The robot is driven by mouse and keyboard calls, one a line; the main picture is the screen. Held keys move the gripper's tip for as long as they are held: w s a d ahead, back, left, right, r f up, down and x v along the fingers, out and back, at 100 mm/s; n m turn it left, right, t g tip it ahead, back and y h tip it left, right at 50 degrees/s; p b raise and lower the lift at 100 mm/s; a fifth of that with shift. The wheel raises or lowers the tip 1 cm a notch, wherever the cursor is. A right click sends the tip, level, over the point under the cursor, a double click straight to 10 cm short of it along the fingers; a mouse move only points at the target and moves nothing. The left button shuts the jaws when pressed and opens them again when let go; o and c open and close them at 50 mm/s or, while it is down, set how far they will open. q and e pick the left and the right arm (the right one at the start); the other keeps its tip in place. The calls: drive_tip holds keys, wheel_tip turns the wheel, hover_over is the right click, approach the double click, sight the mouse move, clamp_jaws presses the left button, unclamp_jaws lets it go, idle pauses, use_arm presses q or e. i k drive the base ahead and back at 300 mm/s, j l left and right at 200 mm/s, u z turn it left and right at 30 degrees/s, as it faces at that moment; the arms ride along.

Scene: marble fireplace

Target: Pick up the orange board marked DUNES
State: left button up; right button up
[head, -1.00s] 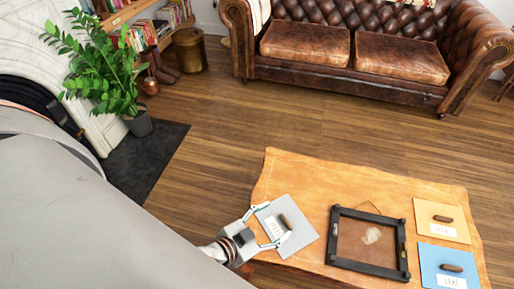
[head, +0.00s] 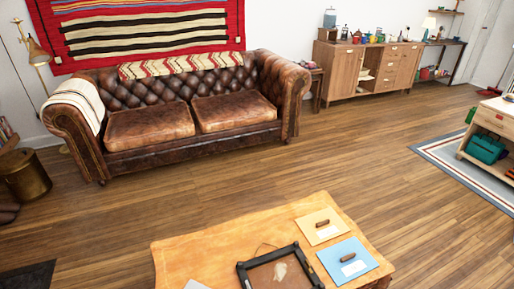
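The orange board (head: 312,234) lies flat at the far right corner of the wooden table (head: 215,245). It has a dark brown handle and a white label, whose lettering is too small to read now. A blue board (head: 358,270) with a similar handle and label lies just in front of it. A dark empty-looking frame (head: 244,270) with a brown panel and a pale patch inside lies to their left, cut by the bottom edge. A corner of a grey board (head: 196,285) shows at the bottom edge. Neither gripper is in view.
A brown leather sofa (head: 150,130) stands behind the table, with bare wooden floor (head: 400,210) between and to the right. A low cabinet (head: 495,120) stands on a rug at the far right. A brass bin (head: 26,176) is at the left.

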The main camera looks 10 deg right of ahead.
sight(318, 227)
drive_tip(key=i+l, duration=0.1)
drive_tip(key=l, duration=1.05)
drive_tip(key=i+l, duration=0.15)
drive_tip(key=l, duration=0.95)
drive_tip(key=i, duration=0.05)
